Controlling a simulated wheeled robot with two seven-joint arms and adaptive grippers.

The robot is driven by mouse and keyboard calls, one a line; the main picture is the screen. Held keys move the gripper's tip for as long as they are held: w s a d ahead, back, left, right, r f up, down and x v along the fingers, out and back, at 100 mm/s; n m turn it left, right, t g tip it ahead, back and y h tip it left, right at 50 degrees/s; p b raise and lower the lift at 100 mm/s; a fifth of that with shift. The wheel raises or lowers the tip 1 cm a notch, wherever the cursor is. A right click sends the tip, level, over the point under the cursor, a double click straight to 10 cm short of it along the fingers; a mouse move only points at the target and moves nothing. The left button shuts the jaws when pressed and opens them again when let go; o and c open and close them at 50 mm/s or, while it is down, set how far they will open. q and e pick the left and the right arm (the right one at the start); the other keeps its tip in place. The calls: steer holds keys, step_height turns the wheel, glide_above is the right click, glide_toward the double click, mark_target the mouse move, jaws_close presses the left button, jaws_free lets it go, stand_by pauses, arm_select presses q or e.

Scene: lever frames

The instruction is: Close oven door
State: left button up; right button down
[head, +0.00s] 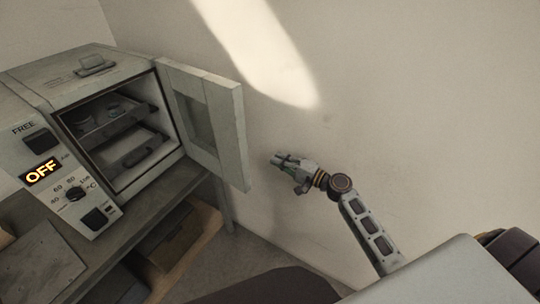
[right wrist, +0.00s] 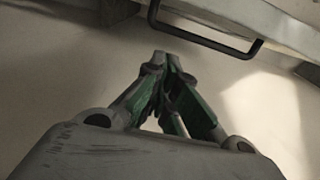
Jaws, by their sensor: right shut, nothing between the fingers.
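The oven (head: 110,130) is a grey box at the left, and its front is open. Its door (head: 205,115), with a window panel, stands swung wide out to the right. My right gripper (head: 277,158) is to the right of the door in the head view, apart from it, with its tips pointing left. In the right wrist view the fingers (right wrist: 168,62) are together and empty. A dark bar handle (right wrist: 207,42) on a pale panel, apparently the door's outer face, shows just beyond the fingertips. I cannot tell whether they touch. My left gripper is not in view.
Inside the oven are pulled-in trays (head: 125,145) with small items on the upper one. The control panel (head: 62,180) reads OFF. The oven stands on a bench (head: 145,205) with a box (head: 170,238) below. A plain wall (head: 400,110) is behind the door and gripper.

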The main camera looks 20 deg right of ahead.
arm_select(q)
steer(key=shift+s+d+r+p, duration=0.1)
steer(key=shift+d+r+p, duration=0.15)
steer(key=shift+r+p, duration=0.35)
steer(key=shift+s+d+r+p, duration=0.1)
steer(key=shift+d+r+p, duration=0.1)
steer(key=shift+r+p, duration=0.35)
arm_select(e)
steer(key=x, duration=0.9)
steer(key=shift+w+a, duration=0.15)
steer(key=shift+w, duration=0.15)
steer(key=shift+s+a+f, duration=0.1)
steer(key=shift+a, duration=0.05)
